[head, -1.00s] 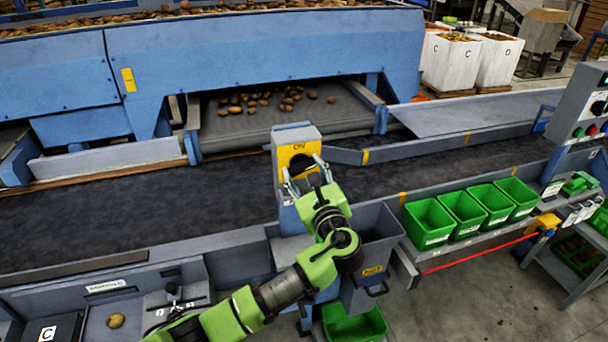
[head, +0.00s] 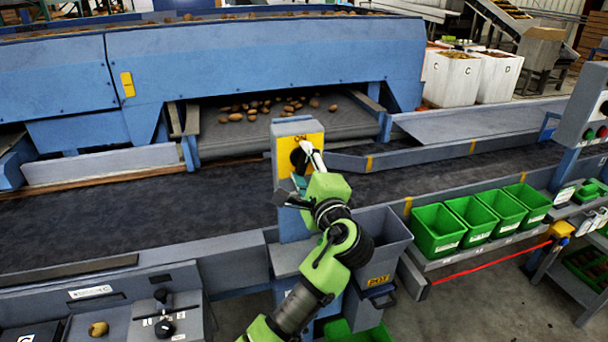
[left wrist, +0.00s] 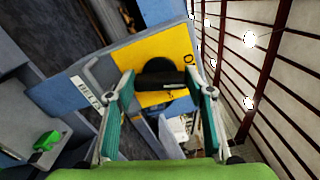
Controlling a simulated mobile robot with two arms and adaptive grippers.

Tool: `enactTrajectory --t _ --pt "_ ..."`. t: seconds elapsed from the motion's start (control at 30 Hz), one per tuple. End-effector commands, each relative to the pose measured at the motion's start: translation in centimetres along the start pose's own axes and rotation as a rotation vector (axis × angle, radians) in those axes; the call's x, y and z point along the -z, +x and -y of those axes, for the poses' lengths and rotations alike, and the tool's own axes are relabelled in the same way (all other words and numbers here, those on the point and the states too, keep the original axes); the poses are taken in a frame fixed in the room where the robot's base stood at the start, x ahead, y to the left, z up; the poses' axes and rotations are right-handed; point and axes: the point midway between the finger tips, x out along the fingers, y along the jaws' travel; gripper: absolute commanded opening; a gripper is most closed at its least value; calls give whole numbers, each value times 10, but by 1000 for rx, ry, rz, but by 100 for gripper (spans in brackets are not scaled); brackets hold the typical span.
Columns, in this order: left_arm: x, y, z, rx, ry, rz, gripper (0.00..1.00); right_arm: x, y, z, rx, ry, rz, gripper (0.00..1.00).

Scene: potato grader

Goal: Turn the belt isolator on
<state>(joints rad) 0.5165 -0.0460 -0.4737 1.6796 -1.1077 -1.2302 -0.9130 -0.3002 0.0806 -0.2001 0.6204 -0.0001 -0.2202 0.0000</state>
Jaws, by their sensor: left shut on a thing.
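The belt isolator is a blue-grey box on a post, with a yellow plate (head: 287,146) and a black rotary handle (head: 297,157). "ON" shows at the top of the plate in the head view. My left gripper (head: 306,162) is at the plate and partly hides the handle. In the left wrist view, its two teal fingers (left wrist: 161,76) are shut on the black handle (left wrist: 160,80), one at each end. A "BELT" label (left wrist: 86,91) shows on the box beside the yellow plate (left wrist: 165,47). My right gripper is not in view.
A dark conveyor belt (head: 110,215) runs behind the isolator post. A grey bin (head: 385,222) stands right of my left arm. Several green crates (head: 437,228) line the right side. A control box (head: 590,100) is at the far right.

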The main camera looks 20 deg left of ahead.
Motion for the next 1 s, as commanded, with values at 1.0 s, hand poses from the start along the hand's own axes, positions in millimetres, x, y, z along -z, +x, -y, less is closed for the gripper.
enactTrajectory --t 1.0 --pt "1 0 -3 -6 -310 -1 27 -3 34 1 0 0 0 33"
